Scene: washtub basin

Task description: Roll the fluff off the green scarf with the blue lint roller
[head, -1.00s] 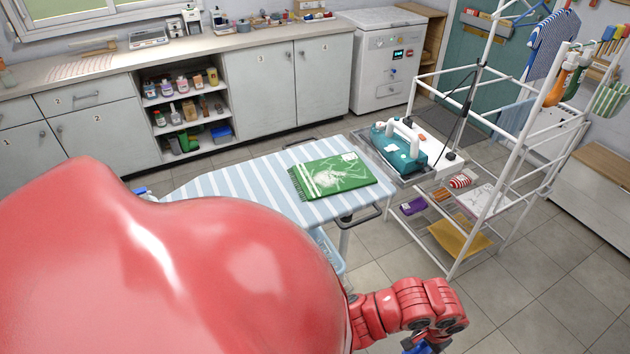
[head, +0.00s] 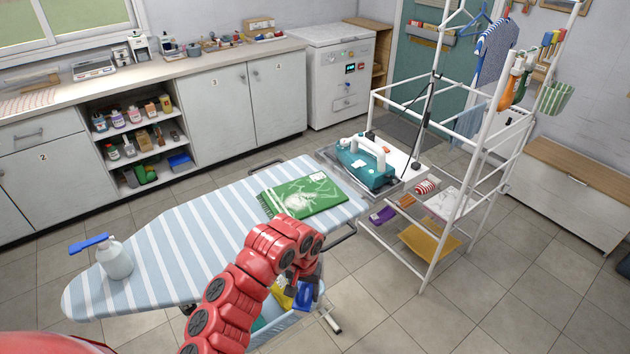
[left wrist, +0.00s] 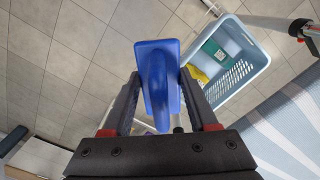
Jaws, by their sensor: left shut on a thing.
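The green scarf (head: 310,196) lies folded on the striped ironing board (head: 165,255), with pale fluff on its top and a fringe at its left end. In the left wrist view the roller stands out between the fingers, above the floor. My right gripper is not in view.
A light blue basket (left wrist: 245,75) with yellow and green things is below the board. A white bottle with a blue top (head: 115,260) stands on the board's left part. A teal iron (head: 365,165) is beyond the scarf, beside a white rack (head: 440,215).

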